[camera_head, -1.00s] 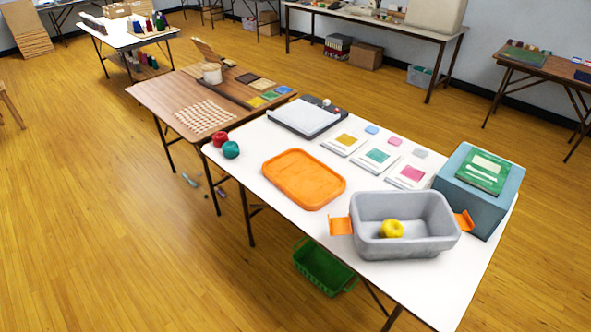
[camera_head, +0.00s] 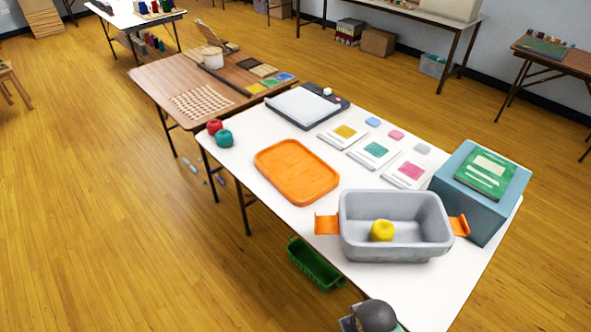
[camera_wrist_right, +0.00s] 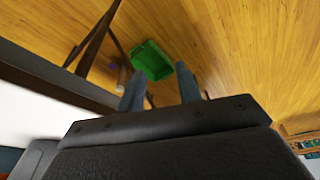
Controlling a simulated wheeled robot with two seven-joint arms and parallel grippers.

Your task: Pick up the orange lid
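The orange lid (camera_head: 297,171) lies flat on the white table, left of the grey bin, in the head view. The grey bin (camera_head: 395,245) has orange handles at both ends, stands open, and holds a ball of yellow yarn (camera_head: 382,231). My right gripper (camera_wrist_right: 158,84) is open and empty in the right wrist view, its two fingers apart above the floor beside the table, with the green basket beyond. It is not near the lid. A dark rounded part of my arm shows at the bottom edge of the head view. My left gripper is out of view.
Red (camera_head: 214,126) and teal (camera_head: 224,138) yarn balls sit left of the lid. A paper trimmer (camera_head: 305,105) and several cards lie behind it. A blue box (camera_head: 475,205) with a green book stands right. A green basket (camera_head: 313,264) is on the floor below.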

